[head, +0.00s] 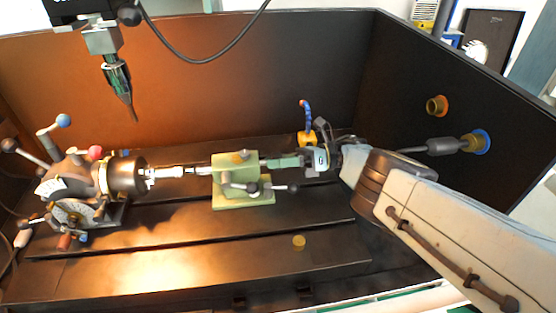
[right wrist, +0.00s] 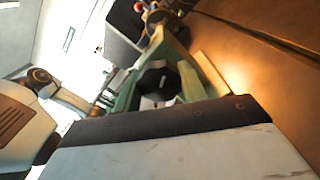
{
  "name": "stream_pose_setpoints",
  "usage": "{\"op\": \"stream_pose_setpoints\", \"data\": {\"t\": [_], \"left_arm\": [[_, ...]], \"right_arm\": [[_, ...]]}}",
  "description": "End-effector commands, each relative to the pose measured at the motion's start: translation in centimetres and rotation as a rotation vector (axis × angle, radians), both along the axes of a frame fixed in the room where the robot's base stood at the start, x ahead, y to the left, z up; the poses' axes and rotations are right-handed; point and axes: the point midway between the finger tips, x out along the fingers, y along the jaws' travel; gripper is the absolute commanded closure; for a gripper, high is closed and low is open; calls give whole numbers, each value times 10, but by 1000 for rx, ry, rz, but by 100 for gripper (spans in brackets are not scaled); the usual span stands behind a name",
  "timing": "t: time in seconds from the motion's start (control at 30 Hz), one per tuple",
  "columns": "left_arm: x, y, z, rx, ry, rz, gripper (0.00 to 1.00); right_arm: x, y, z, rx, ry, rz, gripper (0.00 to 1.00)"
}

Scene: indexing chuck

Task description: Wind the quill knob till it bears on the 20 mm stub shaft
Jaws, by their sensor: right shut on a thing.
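The indexing chuck (head: 125,177) stands at the left of the head view. The pale stub shaft (head: 165,172) sticks out of its jaws to the right, roughly level. The light-green tailstock (head: 228,168) stands to its right on the bed. Whether its quill touches the shaft is too small to tell. My right gripper (head: 268,163) reaches in from the right, with green fingers shut at the tailstock's right end. The quill knob is hidden by the fingers there. In the right wrist view the green fingers (right wrist: 160,50) converge ahead. My left gripper is not in view.
A spindle with a pointed tool (head: 118,78) hangs above the chuck. Lever handles stand beside the chuck and the tailstock. The bed's front is mostly clear. Dark enclosure walls (head: 450,110) close the back and right.

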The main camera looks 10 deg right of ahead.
Motion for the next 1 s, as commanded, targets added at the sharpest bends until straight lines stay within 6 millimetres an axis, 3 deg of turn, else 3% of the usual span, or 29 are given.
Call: {"op": "stream_pose_setpoints", "data": {"t": [1.0], "left_arm": [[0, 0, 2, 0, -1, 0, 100]], "right_arm": [[1, 0, 1, 3, 962, -1, 81]]}}
